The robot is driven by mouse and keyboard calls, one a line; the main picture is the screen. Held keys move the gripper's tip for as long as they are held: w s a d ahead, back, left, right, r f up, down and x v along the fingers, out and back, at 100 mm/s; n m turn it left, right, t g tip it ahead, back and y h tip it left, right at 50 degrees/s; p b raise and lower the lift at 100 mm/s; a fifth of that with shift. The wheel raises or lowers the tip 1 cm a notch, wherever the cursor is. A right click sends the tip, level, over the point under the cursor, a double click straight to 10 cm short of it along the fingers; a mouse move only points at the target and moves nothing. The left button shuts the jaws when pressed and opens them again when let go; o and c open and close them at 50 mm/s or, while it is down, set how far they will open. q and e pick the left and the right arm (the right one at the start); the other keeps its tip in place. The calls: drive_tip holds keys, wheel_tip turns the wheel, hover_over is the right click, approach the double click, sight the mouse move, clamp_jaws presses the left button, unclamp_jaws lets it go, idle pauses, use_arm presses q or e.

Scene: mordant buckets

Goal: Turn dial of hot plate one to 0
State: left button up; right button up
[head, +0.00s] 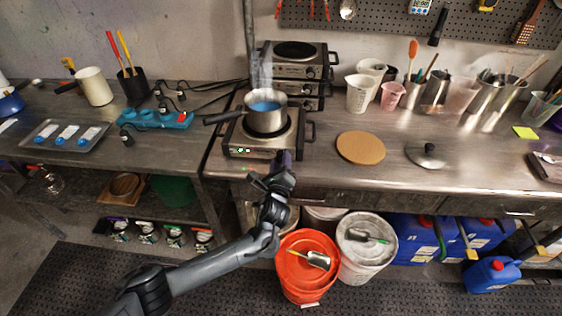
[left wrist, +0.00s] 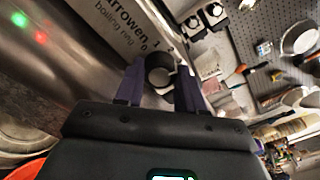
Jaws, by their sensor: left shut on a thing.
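The front hot plate (head: 240,152) stands at the left end of the steel counter, with a steaming pot (head: 265,104) of blue liquid on its burner. In the left wrist view its white front panel (left wrist: 112,28) carries lettering, and its dark round dial (left wrist: 159,70) sits between the fingers of my left gripper (left wrist: 158,90). The fingers are shut on the dial. In the head view the left gripper (head: 283,160) is at the right part of the hot plate's front and hides the dial there. The dial's setting cannot be read. My right gripper is not in view.
Stacked hot plates (head: 300,62) stand behind. A round cork mat (head: 361,147) and a pot lid (head: 426,155) lie to the right. An orange bucket (head: 300,270) and a white bucket (head: 350,262) stand on the floor below. The pot's handle (head: 222,117) sticks out left.

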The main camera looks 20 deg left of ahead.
use_arm(q)
drive_tip(key=n+p, duration=0.2)
drive_tip(key=n, duration=0.1)
drive_tip(key=shift+n, duration=0.4)
drive_tip(key=n+p, duration=0.1)
drive_tip(key=n, duration=0.4)
drive_tip(key=n+p, duration=0.1)
drive_tip(key=n, duration=0.5)
drive_tip(key=shift+f, duration=0.15)
drive_tip(key=n, duration=0.5)
drive_tip(key=shift+n, duration=0.4)
drive_tip(key=o, duration=1)
drive_tip(key=shift+o, duration=0.2)
